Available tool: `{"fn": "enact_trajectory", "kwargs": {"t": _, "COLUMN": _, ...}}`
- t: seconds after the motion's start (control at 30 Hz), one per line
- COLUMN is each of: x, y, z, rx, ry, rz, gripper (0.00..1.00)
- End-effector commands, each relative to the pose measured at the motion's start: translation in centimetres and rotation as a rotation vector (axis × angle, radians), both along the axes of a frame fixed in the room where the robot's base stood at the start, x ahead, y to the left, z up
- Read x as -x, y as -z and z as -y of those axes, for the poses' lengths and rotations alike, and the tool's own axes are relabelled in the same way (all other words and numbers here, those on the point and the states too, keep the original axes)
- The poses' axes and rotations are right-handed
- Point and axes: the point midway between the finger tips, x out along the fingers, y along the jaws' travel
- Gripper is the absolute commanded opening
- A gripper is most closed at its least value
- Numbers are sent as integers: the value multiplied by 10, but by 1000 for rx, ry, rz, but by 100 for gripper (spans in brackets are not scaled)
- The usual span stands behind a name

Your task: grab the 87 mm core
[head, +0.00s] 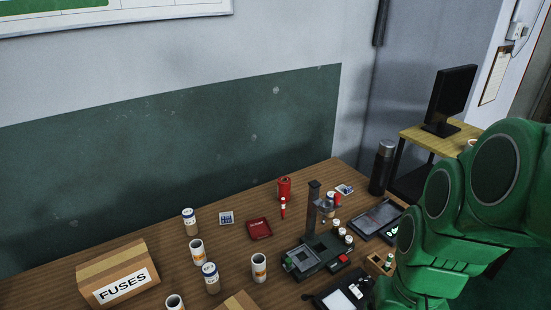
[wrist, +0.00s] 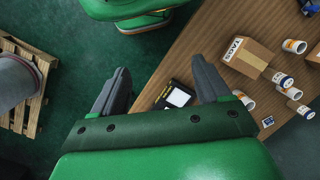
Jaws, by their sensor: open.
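Several short tubes, white with coloured print and some with brown rims, stand on the wooden table. In the head view there is one at the back (head: 189,222), one in front of it (head: 197,252), one lower (head: 211,278), one to the right (head: 259,267) and one cut by the bottom edge (head: 174,303). Similar tubes show at the right of the wrist view (wrist: 283,80). I cannot read any size, so I cannot tell which is the 87 mm core. My gripper (wrist: 161,70) is open and empty, beside the table's edge, apart from the tubes.
A FUSES box (head: 118,278) stands at the left. A TAGS box (wrist: 249,56) sits near the tubes. A dark green device with a post (head: 314,208), a red tray (head: 259,229) and a black flask (head: 382,167) are on the table. A pallet (wrist: 40,75) stands on the floor.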

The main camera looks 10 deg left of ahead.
Motion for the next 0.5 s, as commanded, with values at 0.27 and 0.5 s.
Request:
{"fn": "enact_trajectory", "kwargs": {"t": 0.27, "x": -40, "y": 6, "z": -59, "rx": -131, "ry": 50, "rz": -69, "gripper": 76}}
{"fn": "enact_trajectory", "kwargs": {"t": 0.5, "x": -74, "y": 11, "z": -111, "rx": -236, "ry": 110, "rz": -138, "gripper": 76}}
